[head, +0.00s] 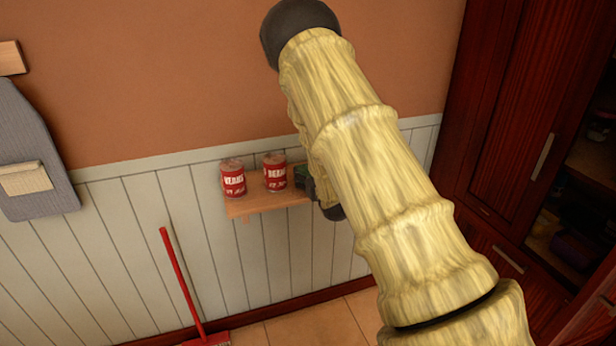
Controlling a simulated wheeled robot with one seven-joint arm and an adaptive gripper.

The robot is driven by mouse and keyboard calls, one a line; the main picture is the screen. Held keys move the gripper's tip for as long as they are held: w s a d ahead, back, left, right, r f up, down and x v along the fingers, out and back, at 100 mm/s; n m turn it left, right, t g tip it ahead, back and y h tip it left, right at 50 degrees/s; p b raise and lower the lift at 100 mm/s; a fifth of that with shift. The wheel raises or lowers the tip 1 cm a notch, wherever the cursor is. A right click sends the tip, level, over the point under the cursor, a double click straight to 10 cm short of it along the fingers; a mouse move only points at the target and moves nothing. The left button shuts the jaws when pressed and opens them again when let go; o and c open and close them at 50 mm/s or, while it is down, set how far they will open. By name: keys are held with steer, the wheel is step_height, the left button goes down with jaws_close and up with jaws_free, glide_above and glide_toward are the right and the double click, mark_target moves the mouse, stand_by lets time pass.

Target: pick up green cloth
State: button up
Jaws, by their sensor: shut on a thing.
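A small dark green patch, which looks like the green cloth (301,172), shows at the right end of a small wooden wall shelf (250,206). My gripper (307,184) is at that same end of the shelf, shut on the green cloth. My pale yellow arm hides most of the gripper and much of the cloth. I cannot tell whether the cloth touches the shelf.
Two red cans labelled beans (233,181) (275,175) stand on the shelf, the right one close to my gripper. A red broom (182,280) leans below left. A grey cloth item (32,150) hangs at far left. Dark red cabinets (510,110) stand at right.

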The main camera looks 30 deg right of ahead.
steer(key=shift+r+b, duration=0.6)
steer(key=shift+r, duration=1.15)
steer(key=s+a+b, duration=0.1)
steer(key=s+a, duration=0.1)
steer(key=s, duration=0.2)
steer(key=s+a+r+b, duration=0.1)
steer(key=s+a, duration=0.2)
steer(key=s, duration=0.2)
steer(key=s+a+b, duration=0.1)
steer(key=s+a, duration=0.2)
steer(key=s, duration=0.2)
steer(key=shift+a+r, duration=0.1)
steer(key=shift+r, duration=0.1)
steer(key=shift+w, duration=0.1)
